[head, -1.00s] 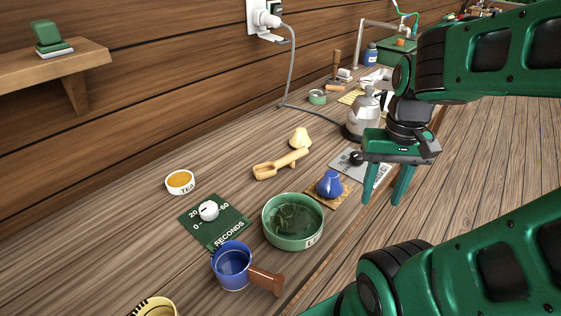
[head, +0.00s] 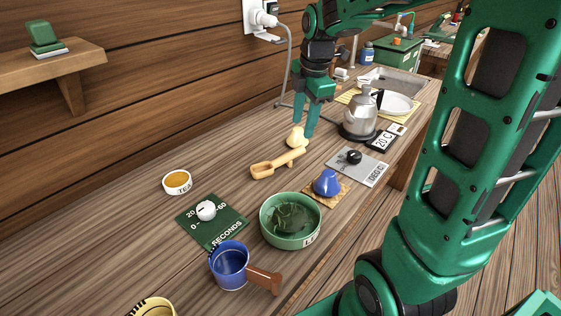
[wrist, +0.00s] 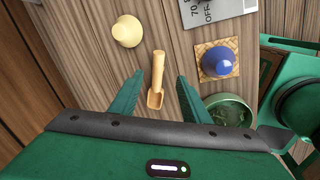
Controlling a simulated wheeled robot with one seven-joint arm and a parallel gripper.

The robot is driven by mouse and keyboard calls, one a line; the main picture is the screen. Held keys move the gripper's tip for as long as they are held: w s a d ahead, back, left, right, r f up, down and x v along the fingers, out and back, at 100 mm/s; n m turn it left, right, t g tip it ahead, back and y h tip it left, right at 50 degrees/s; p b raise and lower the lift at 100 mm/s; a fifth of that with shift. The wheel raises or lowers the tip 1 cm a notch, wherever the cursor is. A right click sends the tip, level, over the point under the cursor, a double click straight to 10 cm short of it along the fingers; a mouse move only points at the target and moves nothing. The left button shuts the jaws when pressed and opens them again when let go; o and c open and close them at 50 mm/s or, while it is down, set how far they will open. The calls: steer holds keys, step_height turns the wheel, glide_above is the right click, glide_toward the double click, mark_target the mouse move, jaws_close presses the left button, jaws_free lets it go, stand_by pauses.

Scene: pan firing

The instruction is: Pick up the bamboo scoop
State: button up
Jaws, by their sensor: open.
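The bamboo scoop (head: 278,164) lies flat on the wooden bench, its bowl toward the left and its handle pointing up and right in the head view. In the wrist view the scoop (wrist: 157,78) lies between the two fingers as seen from above, handle pointing away and bowl nearest me. My gripper (head: 304,128) is open and empty, and its fingertips are just behind the pale cream knob-like piece in the head view. It also shows at the bottom of the wrist view (wrist: 157,92). The fingers appear above the bench, not touching the scoop.
The cream piece (head: 296,137) stands close to the scoop's handle. A blue pot (head: 327,183) on a woven mat, a green bowl (head: 268,230), a tea dish (head: 177,182) and a steel kettle (head: 360,114) stand around. Bare bench lies left of the scoop.

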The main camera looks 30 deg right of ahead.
glide_above(296, 149)
steer(key=shift+n, duration=0.4)
steer(key=f, duration=0.3)
steer(key=s+f, duration=0.1)
steer(key=f, duration=0.1)
steer(key=shift+f, duration=0.1)
steer(key=shift+w+f, duration=0.25)
steer(key=shift+f, duration=1.15)
steer(key=shift+w+f, duration=0.2)
steer(key=shift+f, duration=1.15)
jaws_close()
